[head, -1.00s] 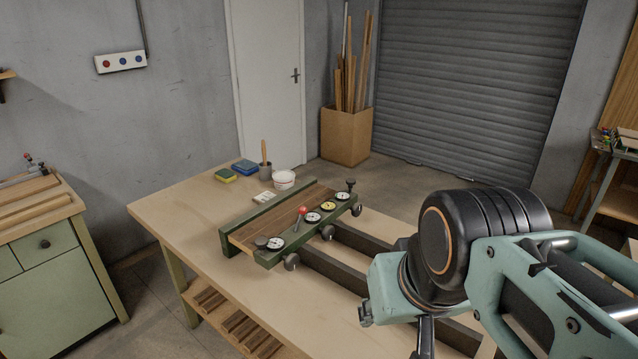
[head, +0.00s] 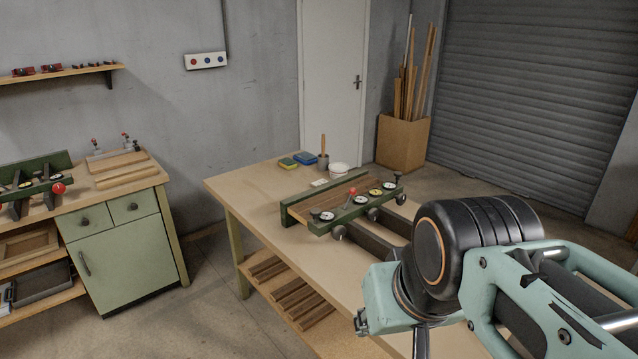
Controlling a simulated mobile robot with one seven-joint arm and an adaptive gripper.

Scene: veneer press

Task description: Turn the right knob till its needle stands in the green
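The green veneer press (head: 318,224) lies on the wooden bench, with several small round dials along its front beam. The dials are mostly white-faced, one yellowish (head: 375,194); the rightmost dial (head: 388,186) is near the beam's right end. Needles and green bands are too small to read. Dark round knobs stick out of the beam's front: a left one (head: 339,232), a middle one (head: 374,214) and a right one (head: 401,199). A red-tipped lever (head: 352,193) stands among the dials. My arm is at the lower right, apart from the knobs in the picture; my gripper's fingers are out of frame.
The bench (head: 250,205) has bare top left of the press. Sponges (head: 288,162), a brush cup (head: 323,161) and a white tub (head: 339,170) stand behind it. A green cabinet (head: 128,255) and a second green press (head: 40,188) are at left. Floor is clear between cabinet and bench.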

